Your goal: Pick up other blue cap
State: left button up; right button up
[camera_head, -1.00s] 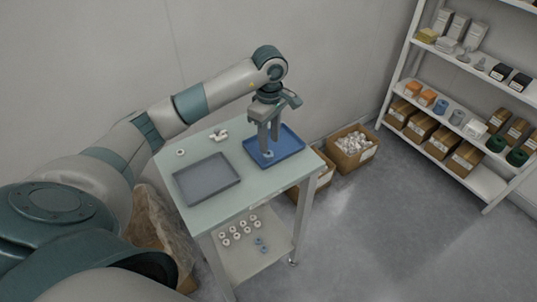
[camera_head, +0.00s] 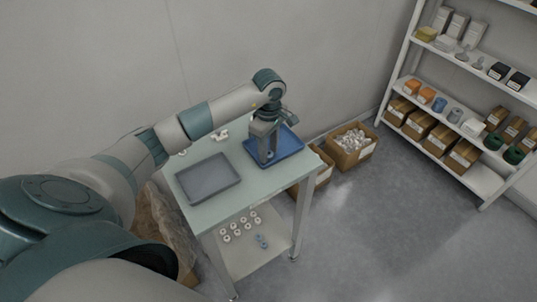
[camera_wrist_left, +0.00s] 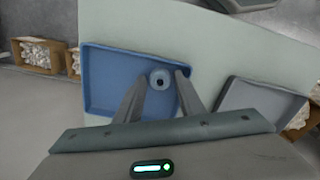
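In the head view the blue tray (camera_head: 290,148) lies at the table's far right, with the cap (camera_head: 270,155) small and partly hidden. My left gripper (camera_wrist_left: 160,77) points down over the tray, its fingertips on either side of the cap with visible gaps, so it is open. It also shows in the head view (camera_head: 267,160). My right gripper is out of view.
A grey tray (camera_head: 208,178) lies beside the blue one on the pale table. A white part (camera_head: 221,135) lies at the table's back edge. White caps (camera_head: 237,229) stand on the lower shelf. A cardboard box (camera_head: 352,146) and shelving (camera_head: 440,115) stand to the right.

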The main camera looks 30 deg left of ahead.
aim_at(270, 155)
pick_arm(q)
jog(key=c, duration=0.5)
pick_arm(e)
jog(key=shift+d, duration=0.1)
pick_arm(q)
jog(key=shift+r, duration=0.15)
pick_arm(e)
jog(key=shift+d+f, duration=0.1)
